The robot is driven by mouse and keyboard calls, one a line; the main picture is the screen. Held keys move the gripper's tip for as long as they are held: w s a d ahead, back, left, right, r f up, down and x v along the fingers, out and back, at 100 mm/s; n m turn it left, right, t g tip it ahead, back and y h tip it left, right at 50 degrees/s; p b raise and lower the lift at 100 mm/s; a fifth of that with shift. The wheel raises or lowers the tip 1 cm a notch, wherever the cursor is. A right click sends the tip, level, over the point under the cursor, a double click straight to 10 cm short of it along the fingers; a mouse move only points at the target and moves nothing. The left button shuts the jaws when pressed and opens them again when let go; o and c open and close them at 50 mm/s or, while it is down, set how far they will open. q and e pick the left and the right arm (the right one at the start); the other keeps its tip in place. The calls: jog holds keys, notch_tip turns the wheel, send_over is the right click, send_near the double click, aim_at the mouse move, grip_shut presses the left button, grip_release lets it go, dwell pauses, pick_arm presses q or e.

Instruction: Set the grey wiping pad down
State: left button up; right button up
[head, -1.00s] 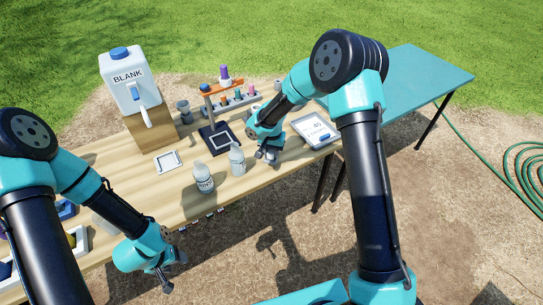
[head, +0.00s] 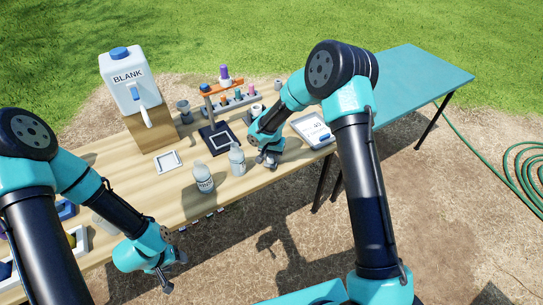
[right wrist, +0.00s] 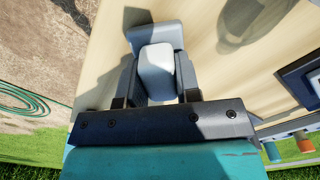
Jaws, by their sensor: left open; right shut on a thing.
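The grey wiping pad (right wrist: 157,72) shows in the right wrist view as a pale grey block between the fingers, with a wider bluish-grey part (right wrist: 155,35) beyond it. My right gripper (head: 268,161) is shut on it, pointing down at the wooden table right of the two bottles. In the head view the gripper mostly hides the pad. It is low over the wood; I cannot tell whether the pad touches it. My left gripper (head: 170,278) is open and empty, off the table's front edge.
Two labelled bottles (head: 203,178) (head: 237,160) stand left of my right gripper. Behind are a dark-based stand (head: 219,139) and a vial rack (head: 238,103). A small white-framed square (head: 167,161) and the BLANK container (head: 130,82) are further left.

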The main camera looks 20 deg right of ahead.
jog(key=shift+f, duration=0.2)
jog(key=o, duration=1.1)
jog(key=shift+c, duration=0.2)
jog(key=shift+r, duration=0.15)
notch_tip(320, 180, up, 12)
